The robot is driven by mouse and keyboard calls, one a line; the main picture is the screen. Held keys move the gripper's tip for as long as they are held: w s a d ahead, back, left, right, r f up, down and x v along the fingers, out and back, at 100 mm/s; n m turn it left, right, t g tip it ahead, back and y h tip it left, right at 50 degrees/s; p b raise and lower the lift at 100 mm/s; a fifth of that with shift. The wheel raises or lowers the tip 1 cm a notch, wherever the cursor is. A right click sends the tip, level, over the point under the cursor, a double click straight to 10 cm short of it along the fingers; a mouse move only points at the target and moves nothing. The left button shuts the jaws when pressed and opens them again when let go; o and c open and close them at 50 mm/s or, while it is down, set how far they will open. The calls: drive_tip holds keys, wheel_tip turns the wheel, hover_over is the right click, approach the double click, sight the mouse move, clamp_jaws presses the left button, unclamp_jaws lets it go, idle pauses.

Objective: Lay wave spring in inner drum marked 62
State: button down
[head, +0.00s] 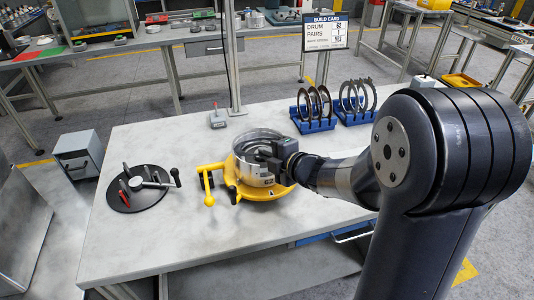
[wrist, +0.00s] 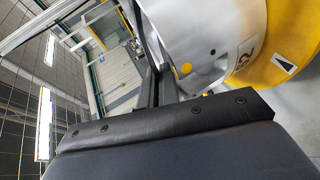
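A silver drum (head: 255,171) stands in a yellow round fixture (head: 232,185) with a lever handle, near the middle of the bench. My gripper (head: 268,153) is at the drum's right rim, its fingers over or just inside the opening. In the wrist view the drum's metal wall (wrist: 195,30) is very close to the dark fingers (wrist: 152,75), and part of a label with a 2 shows. I cannot tell whether the fingers are apart or closed on something. I cannot make out a wave spring; the drum's inside is partly hidden by my gripper.
Two blue racks hold dark rings (head: 314,104) and greyer rings (head: 357,97) behind the drum. A build card (head: 325,32) reads drum 62. A black round plate with tools (head: 137,187) lies at left. A small grey block (head: 218,118) stands behind.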

drive_tip(key=shift+a+f, duration=0.1)
drive_tip(key=shift+f, duration=0.05)
drive_tip(key=c, duration=1.6)
unclamp_jaws()
drive_tip(key=shift+f, duration=0.25)
drive_tip(key=shift+f+b, duration=0.35)
drive_tip(key=shift+b, duration=0.3)
drive_tip(key=s+d+r+p, duration=0.1)
drive_tip(key=s+r+p, duration=0.1)
drive_tip(key=r+p, duration=0.1)
drive_tip(key=s+d+r+p, duration=0.1)
drive_tip(key=s+r+p, duration=0.1)
drive_tip(key=r+p, duration=0.1)
drive_tip(key=s+d+r+p, duration=0.2)
drive_tip(key=r+p, duration=0.1)
drive_tip(key=r, duration=0.2)
drive_tip(key=shift+s+d, duration=0.1)
drive_tip(key=shift+s, duration=0.05)
